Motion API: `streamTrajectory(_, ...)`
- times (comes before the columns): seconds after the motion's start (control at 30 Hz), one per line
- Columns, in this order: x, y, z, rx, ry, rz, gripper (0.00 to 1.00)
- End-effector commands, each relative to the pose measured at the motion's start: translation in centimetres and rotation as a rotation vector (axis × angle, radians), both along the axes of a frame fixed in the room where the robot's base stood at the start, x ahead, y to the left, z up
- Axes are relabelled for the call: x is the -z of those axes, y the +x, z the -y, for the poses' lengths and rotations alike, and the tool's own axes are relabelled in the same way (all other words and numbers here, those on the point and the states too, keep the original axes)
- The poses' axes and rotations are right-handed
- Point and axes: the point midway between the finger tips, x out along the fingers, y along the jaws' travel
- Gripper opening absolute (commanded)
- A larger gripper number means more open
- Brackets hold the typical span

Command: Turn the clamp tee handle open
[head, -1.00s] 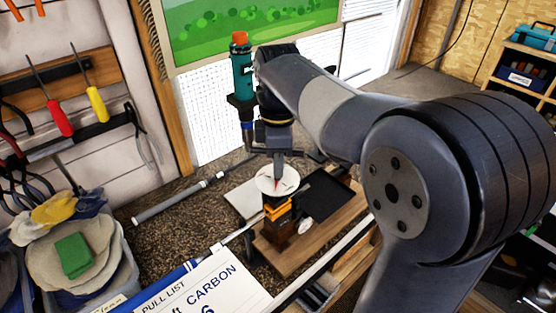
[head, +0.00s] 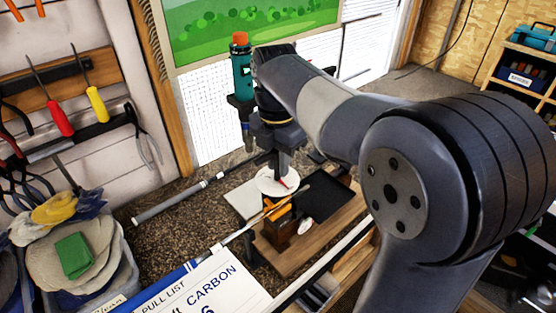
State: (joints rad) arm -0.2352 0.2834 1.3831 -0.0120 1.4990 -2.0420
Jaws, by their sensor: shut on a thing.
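The clamp (head: 281,232) is a dark brown block with orange parts (head: 278,208) on a wooden base. My gripper (head: 282,176) points down over the disc and is shut at the clamp's top. The tee handle is mostly hidden by the gripper. A thin tan bar (head: 299,194) slants across the front of the disc. I cannot tell whether it is part of the handle. A pale shaft (head: 232,237) runs from the lower left towards the clamp.
A black tray (head: 325,195) lies right of the clamp on the wooden board (head: 320,240). A pale square plate (head: 243,199) lies left.

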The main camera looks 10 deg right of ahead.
Motion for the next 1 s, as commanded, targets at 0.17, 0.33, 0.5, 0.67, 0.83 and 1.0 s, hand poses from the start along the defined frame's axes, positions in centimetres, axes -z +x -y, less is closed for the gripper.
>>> streamTrajectory(0.17, -0.06, 0.01, -0.02, -0.044, 0.001, 0.001, 0.0)
streamTrajectory(0.33, -0.06, 0.02, -0.01, -0.058, 0.0, 0.001, 0.0)
streamTrajectory(0.5, -0.06, 0.02, -0.01, -0.06, 0.0, 0.001, 0.0)
streamTrajectory(0.67, -0.06, 0.02, -0.01, -0.059, 0.0, 0.001, 0.0)
streamTrajectory(0.83, -0.05, 0.01, -0.01, -0.059, 0.0, 0.001, 0.35)
streamTrajectory(1.0, -0.03, 0.01, -0.01, -0.058, 0.0, 0.0, 0.43)
